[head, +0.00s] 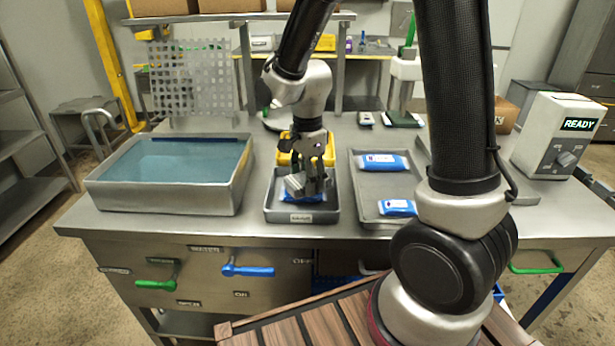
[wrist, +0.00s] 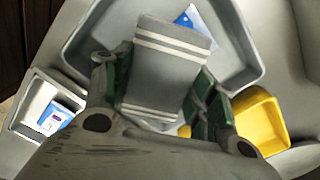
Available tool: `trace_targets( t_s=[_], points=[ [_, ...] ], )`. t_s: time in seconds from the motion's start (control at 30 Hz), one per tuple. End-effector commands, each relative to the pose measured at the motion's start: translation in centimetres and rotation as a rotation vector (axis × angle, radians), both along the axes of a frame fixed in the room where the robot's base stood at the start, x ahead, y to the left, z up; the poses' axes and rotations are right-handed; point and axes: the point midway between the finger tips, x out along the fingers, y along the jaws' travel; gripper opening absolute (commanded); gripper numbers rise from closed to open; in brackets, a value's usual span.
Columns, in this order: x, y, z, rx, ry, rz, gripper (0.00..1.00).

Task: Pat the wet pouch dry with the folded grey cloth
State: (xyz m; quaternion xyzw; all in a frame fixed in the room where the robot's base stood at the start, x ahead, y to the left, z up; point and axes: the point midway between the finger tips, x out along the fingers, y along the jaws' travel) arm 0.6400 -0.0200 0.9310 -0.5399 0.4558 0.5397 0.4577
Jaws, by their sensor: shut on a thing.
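My gripper (head: 312,182) is shut on the folded grey cloth (wrist: 172,55), which has white stripes. The cloth also shows in the head view (head: 295,185) below the fingers. Under the cloth is a blue and white pouch (head: 304,197), lying in a small grey tray (head: 331,214) with a label on its front. In the wrist view a corner of the pouch (wrist: 191,17) shows past the cloth's edge; the cloth covers most of it. I cannot tell whether the cloth presses on the pouch or hovers just above it.
A water-filled metal basin (head: 238,190) stands left. A yellow bin (head: 285,157) is just behind the small tray. A larger tray (head: 367,212) to the right holds two blue and white pouches (head: 382,162). A box reading READY (head: 555,140) stands far right.

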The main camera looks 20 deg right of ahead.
Motion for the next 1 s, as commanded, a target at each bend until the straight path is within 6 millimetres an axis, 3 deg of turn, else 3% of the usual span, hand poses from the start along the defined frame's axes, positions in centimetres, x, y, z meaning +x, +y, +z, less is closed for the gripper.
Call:
trace_targets(
  t_s=[1.0],
  points=[
    [-0.02,0.0,-0.79,0.0,0.001,0.0,0.38]
  ],
)
